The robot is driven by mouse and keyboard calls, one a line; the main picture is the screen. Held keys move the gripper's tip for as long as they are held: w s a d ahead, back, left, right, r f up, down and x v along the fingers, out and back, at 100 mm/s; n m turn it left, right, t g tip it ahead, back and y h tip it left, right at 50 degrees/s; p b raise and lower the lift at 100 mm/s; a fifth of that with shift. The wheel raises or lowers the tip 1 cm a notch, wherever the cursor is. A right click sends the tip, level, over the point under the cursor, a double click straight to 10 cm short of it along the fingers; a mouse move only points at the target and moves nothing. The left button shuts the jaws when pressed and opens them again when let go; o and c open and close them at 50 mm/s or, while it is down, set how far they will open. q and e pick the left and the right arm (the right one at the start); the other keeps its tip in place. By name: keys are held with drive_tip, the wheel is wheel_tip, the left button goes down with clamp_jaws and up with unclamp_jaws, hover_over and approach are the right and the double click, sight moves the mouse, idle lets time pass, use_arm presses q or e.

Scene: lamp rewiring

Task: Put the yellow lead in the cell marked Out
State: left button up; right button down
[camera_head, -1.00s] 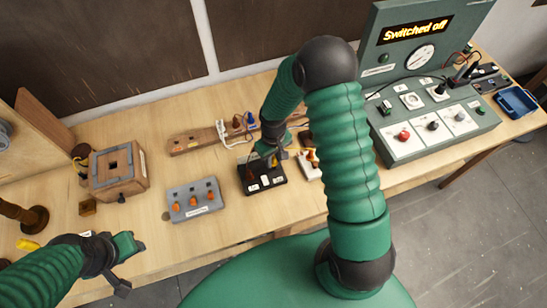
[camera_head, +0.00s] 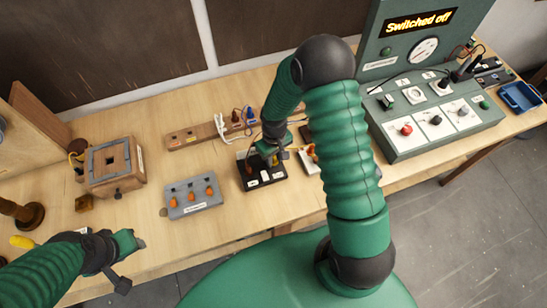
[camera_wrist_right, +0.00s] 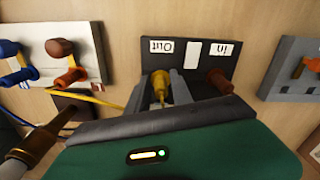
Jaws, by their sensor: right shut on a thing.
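The black block (camera_wrist_right: 192,75) has two labelled cells. In the right wrist view its labels are upside down, with Out on the left and In on the right. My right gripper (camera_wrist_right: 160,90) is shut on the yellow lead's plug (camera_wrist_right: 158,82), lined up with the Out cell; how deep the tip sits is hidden. A red-brown plug (camera_wrist_right: 218,80) stands at the In side. In the head view the block (camera_head: 262,182) is below my right gripper (camera_head: 272,153), which hides the plug. My left gripper (camera_head: 130,258) hangs over the front left edge; its opening is unclear.
A grey block with orange plugs (camera_head: 192,208) stands left of the black block. A white block (camera_wrist_right: 50,68) with coloured plugs is on its other side. A wooden strip (camera_head: 188,138) lies behind. The green panel (camera_head: 415,150), reading "Switched off", stands right.

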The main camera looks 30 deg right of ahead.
sight(274, 156)
drive_tip(key=shift+f+b, duration=0.35)
drive_tip(key=shift+f, duration=0.2)
idle(0.9)
drive_tip(key=c, duration=1.1)
unclamp_jaws()
drive_tip(key=shift+o, duration=0.2)
wheel_tip(274, 156, up, 17)
drive_tip(key=b, duration=0.2)
drive_tip(key=s+a+f+t+b, duration=0.2)
drive_tip(key=s+a+f+b, duration=0.1)
drive_tip(key=s+a+f, duration=0.2)
drive_tip(key=s+a, duration=0.2)
drive_tip(key=s, duration=0.2)
drive_tip(key=shift+a+f+t+b, duration=0.25)
drive_tip(key=shift+f+t+b, duration=0.05)
drive_tip(key=shift+f+b, duration=0.05)
